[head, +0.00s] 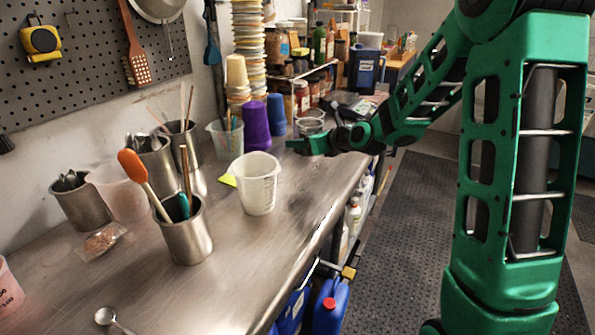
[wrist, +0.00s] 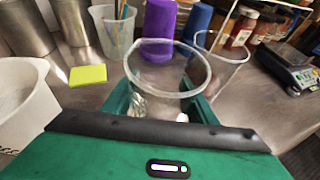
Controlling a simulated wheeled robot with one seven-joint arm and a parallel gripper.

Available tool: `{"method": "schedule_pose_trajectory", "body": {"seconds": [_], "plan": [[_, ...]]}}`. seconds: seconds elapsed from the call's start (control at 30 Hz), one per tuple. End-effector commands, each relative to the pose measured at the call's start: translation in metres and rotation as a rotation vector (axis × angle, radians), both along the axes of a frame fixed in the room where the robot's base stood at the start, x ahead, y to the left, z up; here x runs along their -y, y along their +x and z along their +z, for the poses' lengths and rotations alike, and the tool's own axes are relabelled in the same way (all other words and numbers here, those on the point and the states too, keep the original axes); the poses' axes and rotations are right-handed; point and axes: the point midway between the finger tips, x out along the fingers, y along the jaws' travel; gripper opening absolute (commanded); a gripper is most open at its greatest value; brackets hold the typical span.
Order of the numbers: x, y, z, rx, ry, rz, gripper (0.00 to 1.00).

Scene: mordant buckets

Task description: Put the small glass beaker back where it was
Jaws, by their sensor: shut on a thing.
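My gripper (head: 307,145) is at the far part of the steel counter, near its right edge. It is shut on a small clear glass beaker, which stands upright between the green fingers (wrist: 163,104) in the wrist view. The beaker's round rim and clear wall (wrist: 168,76) show above the fingers; its base is hidden by my gripper. A second clear vessel (wrist: 224,66) stands just behind it to the right. In the head view the clear glass (head: 311,125) shows just above my gripper, and I cannot tell the two vessels apart there.
A purple cup (head: 255,125) and a blue cup (head: 276,114) stand behind to the left. A white plastic beaker (head: 257,185) and a yellow-green pad (head: 228,180) are nearer. A scale (wrist: 290,66) and jars (wrist: 242,28) are to the right. Bare counter (head: 300,190) lies in front.

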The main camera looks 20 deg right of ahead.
Motion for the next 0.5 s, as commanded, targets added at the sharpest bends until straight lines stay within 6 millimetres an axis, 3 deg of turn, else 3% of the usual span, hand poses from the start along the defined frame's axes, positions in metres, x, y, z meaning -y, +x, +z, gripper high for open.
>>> {"method": "schedule_pose_trajectory", "body": {"seconds": [0.2, 0.5], "plan": [[-0.013, -0.001, -0.039, -0.007, 0.003, 0.015, 0.28], [-0.018, 0.000, -0.060, -0.004, 0.001, 0.021, 0.28]]}}
